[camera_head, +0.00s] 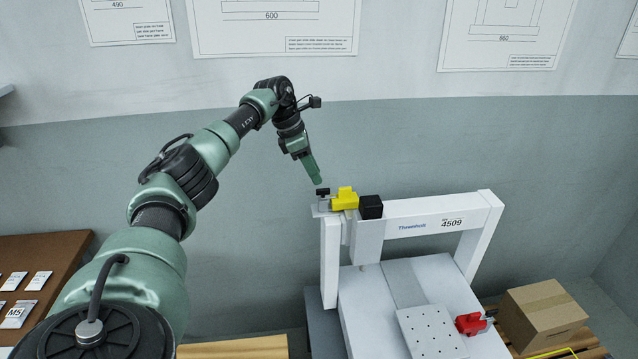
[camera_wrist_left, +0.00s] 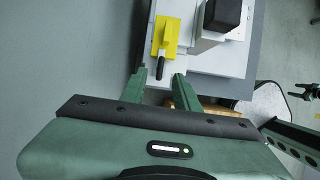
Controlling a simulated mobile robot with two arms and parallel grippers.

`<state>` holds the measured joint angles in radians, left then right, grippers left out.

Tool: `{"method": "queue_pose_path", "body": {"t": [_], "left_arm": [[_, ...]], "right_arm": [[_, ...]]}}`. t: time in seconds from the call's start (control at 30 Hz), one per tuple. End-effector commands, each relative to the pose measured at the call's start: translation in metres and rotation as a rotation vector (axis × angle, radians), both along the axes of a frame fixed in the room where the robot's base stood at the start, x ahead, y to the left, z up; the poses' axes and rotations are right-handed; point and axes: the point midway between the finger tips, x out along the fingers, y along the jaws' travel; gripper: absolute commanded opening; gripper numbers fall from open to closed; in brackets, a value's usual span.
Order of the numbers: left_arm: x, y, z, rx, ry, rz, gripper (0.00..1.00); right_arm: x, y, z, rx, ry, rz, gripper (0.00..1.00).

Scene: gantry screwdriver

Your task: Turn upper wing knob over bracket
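The black wing knob (camera_head: 322,192) sits at the left end of the yellow bracket (camera_head: 345,200), on top of the white gantry's (camera_head: 430,220) left corner. In the left wrist view the knob (camera_wrist_left: 161,68) sticks out from the yellow bracket (camera_wrist_left: 166,36) toward my fingers. My left gripper (camera_head: 317,181) points down just above the knob in the head view. In the wrist view the left gripper (camera_wrist_left: 160,75) is open, with the knob lined up between its fingertips. Whether the fingers touch it cannot be told.
A black block (camera_head: 371,207) sits right beside the yellow bracket. Below, a red clamp (camera_head: 469,324) stands by a perforated plate (camera_head: 432,332) on the white table. A cardboard box (camera_head: 543,315) is at the right.

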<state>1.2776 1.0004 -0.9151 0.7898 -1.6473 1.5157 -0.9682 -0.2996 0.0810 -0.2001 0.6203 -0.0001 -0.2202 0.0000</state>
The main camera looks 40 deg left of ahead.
Motion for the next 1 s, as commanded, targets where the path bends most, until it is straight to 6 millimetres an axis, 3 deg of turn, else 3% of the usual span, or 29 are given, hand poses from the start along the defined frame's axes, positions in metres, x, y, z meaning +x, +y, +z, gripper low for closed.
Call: {"method": "queue_pose_path", "body": {"t": [0.1, 0.27, 1.0], "left_arm": [[-0.005, 0.005, 0.016, 0.0, -0.002, 0.002, 0.31], [-0.008, 0.007, 0.025, 0.001, -0.001, 0.0, 0.31], [-0.009, 0.007, 0.025, 0.0, 0.001, 0.001, 0.31]], "right_arm": [[0.0, 0.0, -0.002, 0.0, 0.0, 0.0, 0.63], [0.0, 0.0, -0.003, 0.0, 0.0, 0.0, 0.63], [0.003, 0.0, -0.002, 0.001, -0.004, -0.001, 0.63]]}}
